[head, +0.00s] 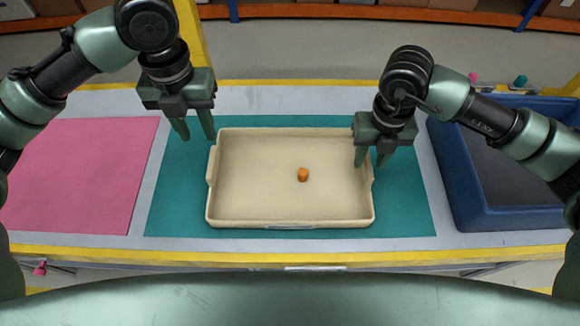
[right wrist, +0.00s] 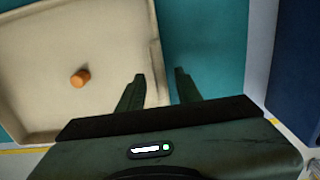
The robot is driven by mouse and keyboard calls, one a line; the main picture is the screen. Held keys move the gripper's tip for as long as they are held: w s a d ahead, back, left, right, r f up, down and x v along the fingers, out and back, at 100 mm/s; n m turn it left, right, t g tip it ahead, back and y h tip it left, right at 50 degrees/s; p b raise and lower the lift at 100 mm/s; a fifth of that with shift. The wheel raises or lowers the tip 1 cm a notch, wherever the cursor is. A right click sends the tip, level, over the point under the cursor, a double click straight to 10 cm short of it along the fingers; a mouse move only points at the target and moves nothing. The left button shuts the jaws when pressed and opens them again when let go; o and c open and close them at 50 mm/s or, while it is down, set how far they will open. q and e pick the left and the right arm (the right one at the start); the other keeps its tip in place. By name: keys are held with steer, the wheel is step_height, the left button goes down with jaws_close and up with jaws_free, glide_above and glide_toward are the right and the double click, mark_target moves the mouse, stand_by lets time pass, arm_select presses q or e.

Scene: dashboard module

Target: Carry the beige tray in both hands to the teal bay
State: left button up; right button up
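The beige tray (head: 260,190) lies level on the teal bay (head: 405,215), inside its edges, with a small orange cylinder (head: 303,174) standing in it. The tray also shows in the right wrist view (right wrist: 60,110). My left gripper (head: 196,136) is open above the tray's left back corner, its fingers apart. My right gripper (head: 371,163) is open at the tray's right wall. In the right wrist view, its two fingers (right wrist: 158,78) are apart with the tray's right rim near the left finger and nothing held between them.
A pink bay (head: 80,175) lies to the left of the teal one. A blue bin (head: 465,195) stands at the right. A yellow strip (head: 150,251) runs along the table's front edge. Shelves with boxes stand at the far back.

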step_height(320, 180, up, 10)
steer(key=shift+f, duration=0.25)
steer(key=shift+f, duration=0.1)
stand_by(0.5)
